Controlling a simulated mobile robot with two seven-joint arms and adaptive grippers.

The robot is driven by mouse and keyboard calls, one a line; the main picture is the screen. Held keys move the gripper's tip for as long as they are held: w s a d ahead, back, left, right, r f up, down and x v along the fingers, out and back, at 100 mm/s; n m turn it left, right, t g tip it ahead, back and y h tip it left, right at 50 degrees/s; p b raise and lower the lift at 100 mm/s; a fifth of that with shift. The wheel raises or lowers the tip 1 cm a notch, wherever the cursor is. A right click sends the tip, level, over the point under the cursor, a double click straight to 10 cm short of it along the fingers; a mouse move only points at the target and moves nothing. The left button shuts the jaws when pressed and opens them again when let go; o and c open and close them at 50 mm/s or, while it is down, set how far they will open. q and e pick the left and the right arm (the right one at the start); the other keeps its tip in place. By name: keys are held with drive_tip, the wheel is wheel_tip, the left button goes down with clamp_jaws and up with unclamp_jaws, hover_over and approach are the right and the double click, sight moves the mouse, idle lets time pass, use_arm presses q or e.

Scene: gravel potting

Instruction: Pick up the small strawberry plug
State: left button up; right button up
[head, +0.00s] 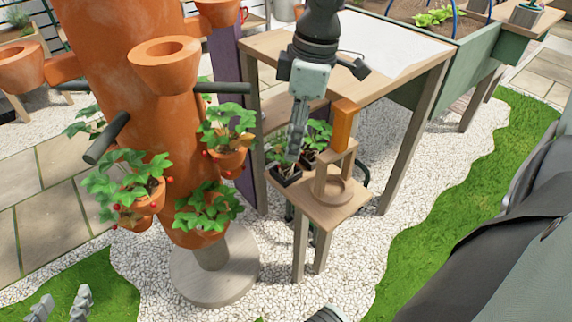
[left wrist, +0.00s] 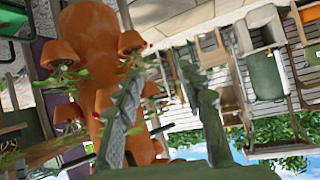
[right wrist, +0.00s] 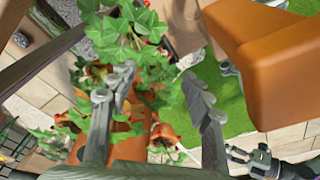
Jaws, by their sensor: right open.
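A small strawberry plug with green leaves sits in a dark square pot (head: 286,175) on the small wooden stand (head: 318,212). A second leafy plant (head: 318,133) stands just behind it. My right gripper (head: 294,152) points down among these leaves, its fingers partly overlapping the foliage. Its fingers are apart in the right wrist view (right wrist: 158,78), with leaves (right wrist: 120,32) beyond them and nothing clearly held. I cannot tell whether it touches the pot. My left gripper (head: 62,303) is low at the bottom left, open and empty in the left wrist view (left wrist: 168,92).
The orange planter tower (head: 125,70) with strawberry-filled pots (head: 205,222) stands left of the stand. A wooden holder (head: 333,190) and orange upright block (head: 343,125) are close right of my right gripper. The potting table (head: 265,45) is behind. Gravel and grass lie around.

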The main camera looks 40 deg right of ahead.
sight(286, 165)
drive_tip(key=f, duration=0.1)
drive_tip(key=f+b, duration=0.1)
drive_tip(key=f, duration=0.1)
drive_tip(key=a+f, duration=0.1)
drive_tip(key=f, duration=0.1)
drive_tip(key=shift+w+b, duration=0.3)
drive_tip(key=shift+w, duration=0.05)
drive_tip(key=shift+f, duration=0.2)
use_arm(q)
drive_tip(key=w+d+r+t+h, duration=0.2)
drive_tip(key=d+r+t, duration=0.2)
drive_tip(key=r, duration=0.4)
drive_tip(key=shift+d+m+h, duration=0.3)
drive_tip(key=shift+d+h, duration=0.1)
drive_tip(key=shift+d, duration=0.35)
drive_tip(key=shift+w, duration=0.1)
use_arm(e)
drive_tip(key=shift+c, duration=0.6)
drive_tip(key=c, duration=0.6)
